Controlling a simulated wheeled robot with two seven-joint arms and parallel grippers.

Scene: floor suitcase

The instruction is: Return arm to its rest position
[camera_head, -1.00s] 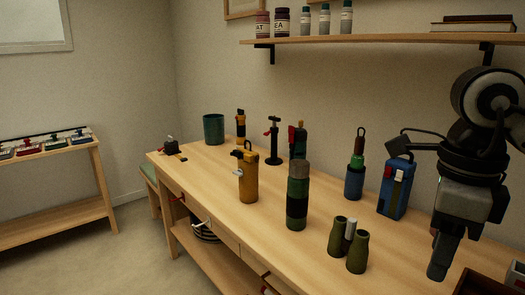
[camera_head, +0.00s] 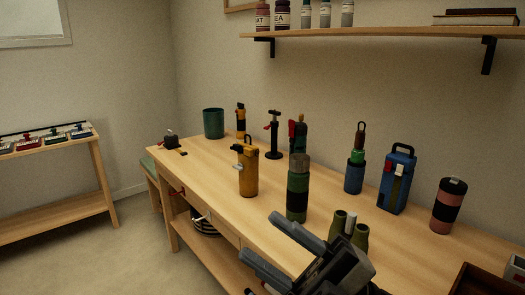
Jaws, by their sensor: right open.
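My right gripper (camera_head: 275,245) is at the bottom of the head view, near the front edge of the wooden table (camera_head: 205,165). Its two grey fingers point to the left and stand apart, with nothing between them. It hides the lower part of the green binoculars (camera_head: 338,222) on the table. My left gripper is out of the picture.
The table holds a green-and-black bottle (camera_head: 297,190), a yellow bottle (camera_head: 247,172), a blue box with a handle (camera_head: 397,180), a pink-and-black canister (camera_head: 448,205) and a teal cup (camera_head: 213,123). A wall shelf (camera_head: 390,32) hangs above. A side rack (camera_head: 60,150) stands left.

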